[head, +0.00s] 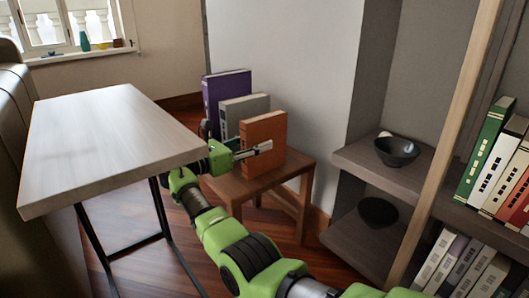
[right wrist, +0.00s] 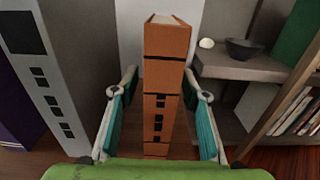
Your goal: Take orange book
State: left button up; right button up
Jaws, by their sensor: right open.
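The orange book (head: 264,134) stands upright on a small wooden side table (head: 287,176), at the front of a short row of books. My right gripper (head: 252,151) is at the orange book, with one finger showing across its face in the head view. In the right wrist view the orange book (right wrist: 166,52) stands with its spine between the two teal-padded fingers (right wrist: 160,98). The fingers are spread, with a visible gap on each side of the spine. My left gripper is not in view.
A grey book (head: 243,106) and a purple book (head: 227,88) stand behind the orange one. A pale-topped table (head: 110,138) is to the left, its corner close to my right gripper. At right, a shelf (head: 372,164) holds a dark bowl (head: 397,151) and several books.

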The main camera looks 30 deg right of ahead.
jog(key=shift+w+d, duration=0.1)
jog(key=shift+d, duration=0.7)
jog(key=shift+r, duration=0.1)
grip_shut()
jog(key=shift+r, duration=0.1)
